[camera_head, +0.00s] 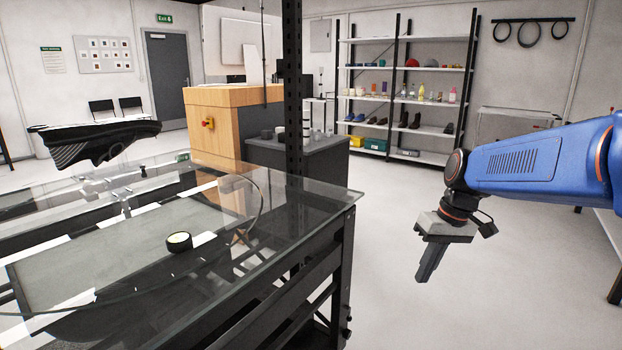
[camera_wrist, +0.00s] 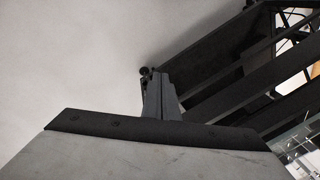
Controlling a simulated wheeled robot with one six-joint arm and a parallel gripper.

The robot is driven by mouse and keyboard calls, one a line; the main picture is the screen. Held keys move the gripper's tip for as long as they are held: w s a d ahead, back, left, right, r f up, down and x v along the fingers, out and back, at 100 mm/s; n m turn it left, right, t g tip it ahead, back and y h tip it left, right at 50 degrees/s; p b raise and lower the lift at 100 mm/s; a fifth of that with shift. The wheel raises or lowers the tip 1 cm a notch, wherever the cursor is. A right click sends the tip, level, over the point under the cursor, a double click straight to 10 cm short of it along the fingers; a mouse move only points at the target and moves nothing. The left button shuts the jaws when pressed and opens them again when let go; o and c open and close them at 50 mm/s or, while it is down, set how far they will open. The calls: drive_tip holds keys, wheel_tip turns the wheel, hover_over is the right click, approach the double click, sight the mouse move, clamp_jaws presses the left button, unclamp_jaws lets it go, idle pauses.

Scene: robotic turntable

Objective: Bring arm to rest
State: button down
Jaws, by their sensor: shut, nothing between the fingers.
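My blue arm (camera_head: 535,165) reaches in from the right edge of the head view. My gripper (camera_head: 428,272) hangs below its wrist, pointing down, shut and empty. It is over open floor, to the right of the glass-topped table (camera_head: 330,197) and apart from it. In the wrist view my gripper (camera_wrist: 158,95) shows as dark fingers close together, with grey floor beyond them. The dark table frame (camera_wrist: 225,70) fills the upper right of that view.
A small dark round object with a pale top (camera_head: 179,242) is on the glass surface. A dark shoe (camera_head: 95,140) is at the table's left. A wooden cabinet (camera_head: 225,125) stands behind the table. Shelves (camera_head: 400,98) stand at the back. The floor (camera_head: 390,220) between table and arm is clear.

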drive_tip(key=s+d+f+m+t+h, duration=0.1)
drive_tip(key=s+t, duration=0.1)
drive_tip(key=s, duration=0.8)
drive_tip(key=s+d+f+m+t+h, duration=0.1)
drive_tip(key=s+f+t, duration=0.1)
drive_tip(key=s, duration=0.9)
drive_tip(key=shift+d+m+h, duration=0.2)
drive_tip(key=shift+m+h, duration=0.1)
drive_tip(key=shift+s+f, duration=0.1)
